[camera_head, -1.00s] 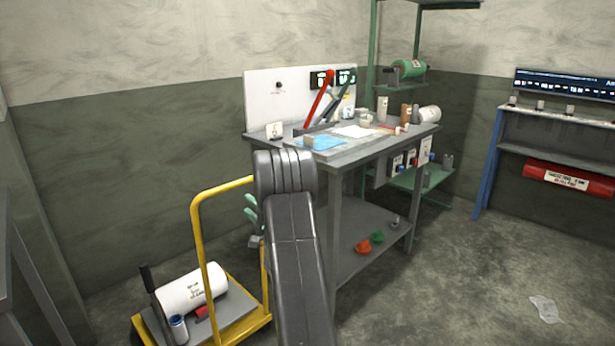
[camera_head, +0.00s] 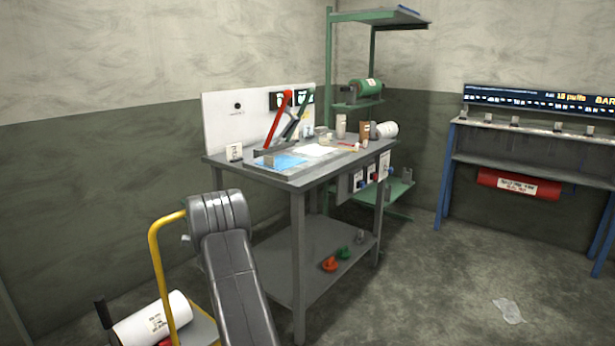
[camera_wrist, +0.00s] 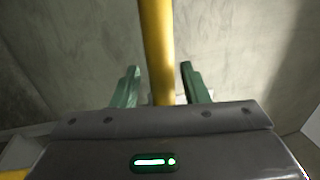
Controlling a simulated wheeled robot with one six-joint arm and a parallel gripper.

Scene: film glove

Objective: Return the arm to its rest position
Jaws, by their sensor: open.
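My arm (camera_head: 232,265) rises from the bottom of the head view, its dark rounded joint in front of the bench's left side. My gripper (camera_wrist: 160,82) shows in the wrist view as two green fingers set apart, with no object gripped. The yellow handle of a cart appears between the fingers in that view; I cannot tell its distance or whether they touch. In the head view the gripper is almost wholly hidden behind my arm.
The yellow cart handle (camera_head: 156,262) stands just left of my arm, with a white roll (camera_head: 150,322) below it. The grey workbench (camera_head: 325,175) with levers stands behind my arm. A green shelf (camera_head: 352,103) is behind the bench. Floor at right is mostly open.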

